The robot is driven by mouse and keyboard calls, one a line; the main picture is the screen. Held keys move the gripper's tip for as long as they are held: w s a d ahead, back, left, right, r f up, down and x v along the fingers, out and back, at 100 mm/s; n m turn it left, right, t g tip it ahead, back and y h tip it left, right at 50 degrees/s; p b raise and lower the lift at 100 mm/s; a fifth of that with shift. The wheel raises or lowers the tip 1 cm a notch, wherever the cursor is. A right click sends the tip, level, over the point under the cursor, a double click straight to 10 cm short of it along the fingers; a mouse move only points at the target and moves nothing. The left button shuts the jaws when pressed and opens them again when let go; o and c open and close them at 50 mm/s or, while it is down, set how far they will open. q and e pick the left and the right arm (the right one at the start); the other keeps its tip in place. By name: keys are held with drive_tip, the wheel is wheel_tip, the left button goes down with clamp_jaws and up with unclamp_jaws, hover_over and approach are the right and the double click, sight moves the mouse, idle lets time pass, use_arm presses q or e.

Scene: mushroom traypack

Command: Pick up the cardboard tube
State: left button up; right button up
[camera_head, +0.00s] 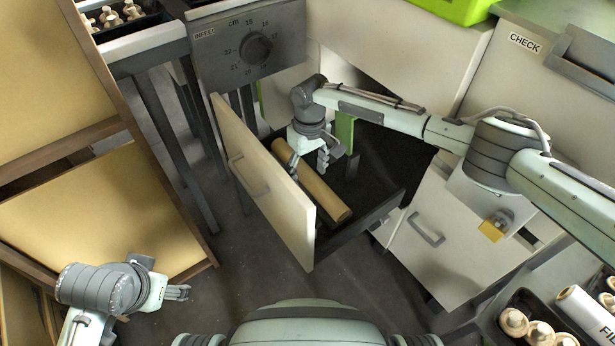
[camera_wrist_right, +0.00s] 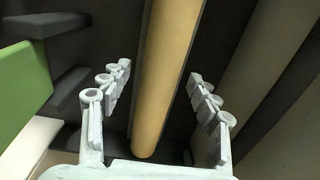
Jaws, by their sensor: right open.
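The cardboard tube (camera_head: 320,192) is a long tan cylinder lying in an open drawer (camera_head: 372,213) with a cream front. In the right wrist view the tube (camera_wrist_right: 165,70) runs lengthwise between the two fingers. My right gripper (camera_head: 308,164) reaches down into the drawer over the tube and hides part of it. It also shows in the right wrist view (camera_wrist_right: 160,105), with its fingers spread on either side of the tube, and no contact is visible. My left gripper (camera_head: 178,293) is at the lower left, far from the drawer; its fingers are too small to judge.
The drawer front (camera_head: 265,185) stands upright left of the tube. A green object (camera_head: 344,132) stands in the drawer by my right gripper, also at left in the wrist view (camera_wrist_right: 25,85). A dial panel (camera_head: 250,48) is behind. Mushroom trays (camera_head: 540,325) are at lower right.

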drive_tip(key=shift+f, duration=0.1)
drive_tip(key=shift+c, duration=0.4)
drive_tip(key=c, duration=1.2)
